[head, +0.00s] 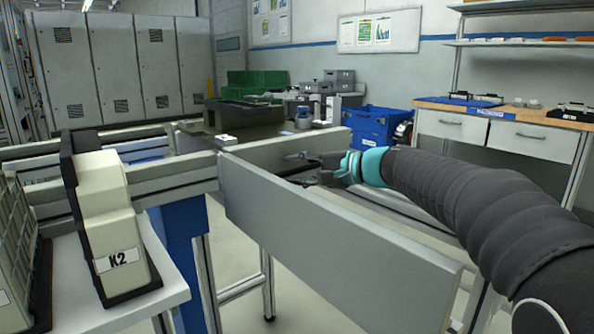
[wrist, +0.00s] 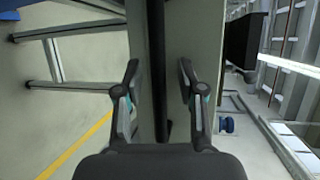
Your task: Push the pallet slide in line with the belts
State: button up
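The pallet slide appears as a long grey panel (head: 330,245) running from the centre toward the lower right in the head view, with a second grey wall (head: 285,150) behind it. The belt rails (head: 180,173) meet it from the left, and the panel stands at an angle to them. My gripper (head: 303,168) is behind the front panel, near its upper edge, fingers pointing left. In the wrist view my gripper (wrist: 157,70) has its fingers apart over a grey surface (wrist: 192,35) with a dark strip. I cannot tell whether it touches the slide.
A cream unit marked K2 (head: 108,220) stands at the front left. Blue (head: 375,122) and green (head: 255,82) crates stand behind. A workbench (head: 500,122) is at the right. Open floor shows below the line.

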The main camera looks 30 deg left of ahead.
jog(key=d+r, duration=0.2)
jog(key=d, duration=0.9)
jog(key=shift+d, duration=0.35)
jog(key=shift+r, duration=0.1)
jog(key=s+d+f+t+h, duration=0.2)
jog(key=s+d+f+h, duration=0.3)
jog(key=d, duration=0.7)
jog(key=s+d+f+t+h, duration=0.1)
jog(key=s+d+f+h, duration=0.4)
jog(key=s+d+f, duration=0.4)
jog(key=s+d+f+t+h+p, duration=0.1)
jog(key=s+d+f+h, duration=0.4)
jog(key=s+d, duration=0.6)
jog(key=d+f+t, duration=0.1)
jog(key=d+f, duration=0.1)
jog(key=d, duration=0.3)
jog(key=shift+s+d+f+n+t+h, duration=0.15)
jog(key=shift+s+f+n+t+h, duration=0.15)
jog(key=shift+s+f+n+h, duration=0.1)
